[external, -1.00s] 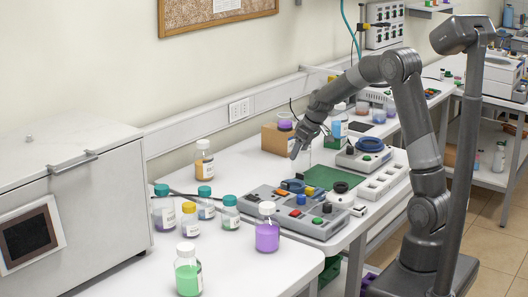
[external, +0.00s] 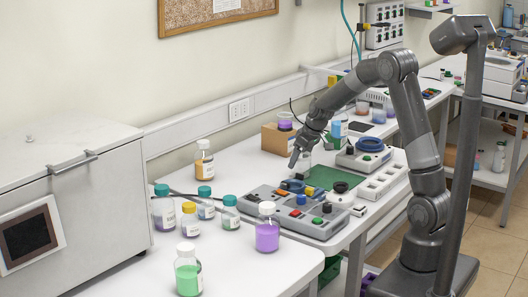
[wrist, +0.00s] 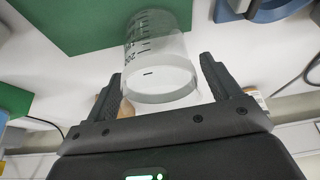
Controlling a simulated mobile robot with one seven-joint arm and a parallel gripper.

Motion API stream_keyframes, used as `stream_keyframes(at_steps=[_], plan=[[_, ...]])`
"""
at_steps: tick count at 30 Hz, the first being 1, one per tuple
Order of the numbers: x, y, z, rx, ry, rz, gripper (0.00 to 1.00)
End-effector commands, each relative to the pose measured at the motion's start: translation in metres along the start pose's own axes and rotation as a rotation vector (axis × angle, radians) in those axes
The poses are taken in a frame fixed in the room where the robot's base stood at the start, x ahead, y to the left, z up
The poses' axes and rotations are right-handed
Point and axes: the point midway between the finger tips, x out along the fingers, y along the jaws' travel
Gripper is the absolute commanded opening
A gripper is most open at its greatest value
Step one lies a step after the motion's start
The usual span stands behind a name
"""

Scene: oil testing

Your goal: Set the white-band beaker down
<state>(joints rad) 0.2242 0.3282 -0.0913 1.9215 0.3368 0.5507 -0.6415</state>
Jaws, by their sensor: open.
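The white-band beaker (wrist: 160,45) is clear glass with dark scale marks and a white band around the end nearest the wrist camera. In the wrist view my gripper (wrist: 162,75) is open, with one finger on each side of the beaker and visible gaps between. In the external view my gripper (external: 295,162) points down over the bench behind the grey button panel. The beaker is faint there beside the fingers, and its contact with the surface is hard to see.
A green mat (external: 322,177) lies close by, with the grey button panel (external: 296,213) in front. A blue-ringed device (external: 366,152) stands to the right and a cardboard box (external: 277,140) behind. Several capped bottles, one purple (external: 267,235), stand at the left.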

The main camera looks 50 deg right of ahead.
Motion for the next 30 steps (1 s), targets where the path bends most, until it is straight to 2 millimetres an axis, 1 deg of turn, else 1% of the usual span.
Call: stream_keyframes(at_steps=[5,8,15,18,21,26,29,30], plan=[[-0.009,0.0,-0.002,0.0,0.002,0.0,0.82],[-0.025,0.0,-0.002,0.0,0.004,0.001,0.82],[-0.075,0.001,-0.002,0.0,0.005,0.002,0.82],[-0.094,0.0,-0.002,0.0,0.004,0.002,0.82],[-0.109,0.0,-0.002,-0.001,0.003,0.001,0.82],[-0.122,-0.001,-0.001,0.0,0.002,0.001,0.82],[-0.133,-0.01,0.004,0.001,0.005,-0.002,0.82],[-0.14,-0.016,0.007,0.002,0.009,-0.003,0.82]])
